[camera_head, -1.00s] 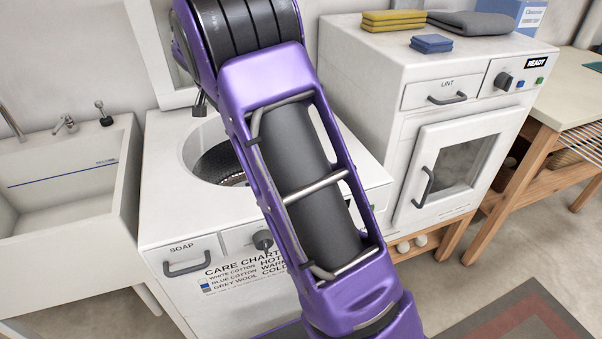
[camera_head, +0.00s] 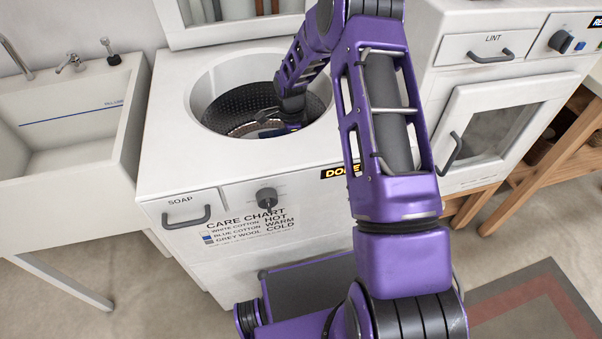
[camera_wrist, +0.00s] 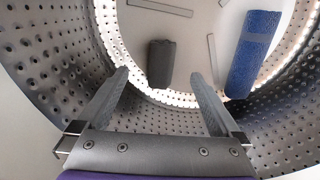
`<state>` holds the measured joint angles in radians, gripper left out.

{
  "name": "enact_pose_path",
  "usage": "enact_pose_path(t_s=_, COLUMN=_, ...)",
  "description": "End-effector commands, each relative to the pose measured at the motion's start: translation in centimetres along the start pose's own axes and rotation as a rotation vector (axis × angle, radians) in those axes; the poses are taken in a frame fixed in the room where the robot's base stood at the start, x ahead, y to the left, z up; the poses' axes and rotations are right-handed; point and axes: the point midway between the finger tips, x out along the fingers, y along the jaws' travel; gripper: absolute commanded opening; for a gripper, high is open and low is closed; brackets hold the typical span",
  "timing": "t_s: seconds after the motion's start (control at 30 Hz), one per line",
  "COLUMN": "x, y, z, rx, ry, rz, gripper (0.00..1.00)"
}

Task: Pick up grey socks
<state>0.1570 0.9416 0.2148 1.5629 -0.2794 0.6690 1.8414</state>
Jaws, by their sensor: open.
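A dark grey rolled bundle (camera_wrist: 161,63), looking like the grey socks, lies on the pale floor of the perforated drum in the wrist view. My gripper (camera_wrist: 159,80) is open and empty inside the drum, its two fingers pointing toward the bundle. The bundle shows in the gap beyond the fingertips, with no visible contact. In the head view my gripper (camera_head: 284,128) is down in the washer opening, partly hidden by my arm. The grey bundle cannot be made out there.
A blue rolled bundle (camera_wrist: 252,52) lies to the right in the drum. The perforated drum wall (camera_wrist: 50,60) surrounds my gripper. The white washer (camera_head: 165,150) stands between a sink (camera_head: 70,125) and a white dryer (camera_head: 455,80). The washer's lid is raised.

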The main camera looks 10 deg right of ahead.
Motion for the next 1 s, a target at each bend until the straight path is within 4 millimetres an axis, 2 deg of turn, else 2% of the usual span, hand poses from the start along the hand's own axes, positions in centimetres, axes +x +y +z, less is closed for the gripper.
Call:
enact_pose_path(t_s=0.03, x=1.4, y=0.1, z=0.0, rx=0.000, ry=-0.001, rz=0.003, gripper=1.00)
enact_pose_path(t_s=0.2, x=4.1, y=0.0, z=0.0, rx=-0.001, ry=0.000, rz=0.000, gripper=1.00)
enact_pose_path(t_s=0.43, x=5.6, y=0.0, z=0.1, rx=-0.002, ry=0.001, rz=-0.001, gripper=1.00)
enact_pose_path(t_s=0.7, x=9.5, y=0.0, z=0.4, rx=-0.001, ry=0.001, rz=0.000, gripper=1.00)
enact_pose_path(t_s=0.8, x=10.2, y=0.0, z=0.4, rx=-0.001, ry=0.001, rz=-0.002, gripper=1.00)
enact_pose_path(t_s=1.0, x=10.2, y=0.0, z=0.4, rx=-0.002, ry=0.001, rz=-0.003, gripper=1.00)
